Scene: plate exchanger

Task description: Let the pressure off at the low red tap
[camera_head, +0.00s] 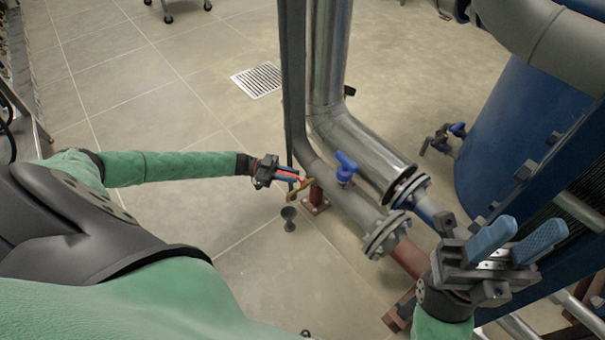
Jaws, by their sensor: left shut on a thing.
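The low red tap (306,182) sits on a small brass-coloured fitting at the side of the grey pipe, near the floor. Only a little of its red handle shows beyond my fingers. My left gripper (296,175) reaches in from the left and is shut on the red tap's handle. My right gripper (516,240) is at the lower right, its blue fingers apart, with nothing between them. It is well away from the tap.
A small dark funnel (289,216) stands below the tap. A blue-handled valve (345,167) sits on the pipe just right of it. A large blue vessel (508,130) and flanged pipes fill the right. The tiled floor (150,215) at left is open, with a drain grate (258,80) behind.

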